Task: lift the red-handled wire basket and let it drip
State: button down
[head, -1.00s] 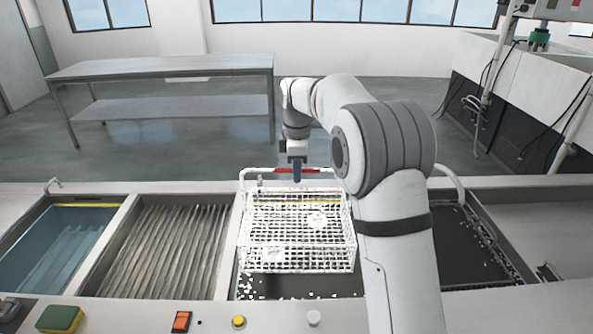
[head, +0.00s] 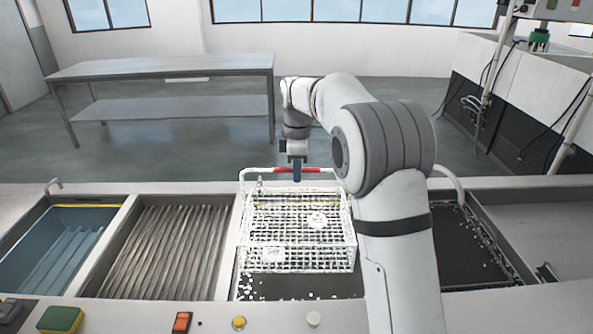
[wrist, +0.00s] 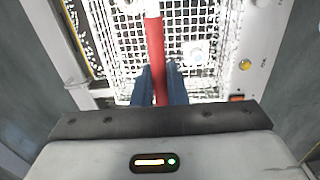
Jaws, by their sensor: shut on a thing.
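The white wire basket (head: 300,232) hangs in the head view above the third compartment from the left. Its red handle (head: 312,170) rises at the back. My gripper (head: 297,172) is shut on the red handle with its blue fingers. In the wrist view the handle (wrist: 155,50) passes between the two blue fingertips (wrist: 158,82), with the wire mesh (wrist: 190,40) beyond. A few round pale things (head: 317,220) show in the basket; I cannot tell what they are. White drops or specks lie under and around the basket on the dark compartment floor.
To the left are a ribbed compartment (head: 165,250) and a blue water-filled one (head: 50,245). A dark compartment (head: 455,250) lies right of my arm. The front ledge carries a green-yellow sponge (head: 61,319), an orange switch (head: 182,322) and a yellow button (head: 239,322). A steel table (head: 160,68) stands behind.

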jog(key=shift+r+p, duration=2.95)
jog(key=shift+r, duration=0.85)
jog(key=shift+f, duration=0.15)
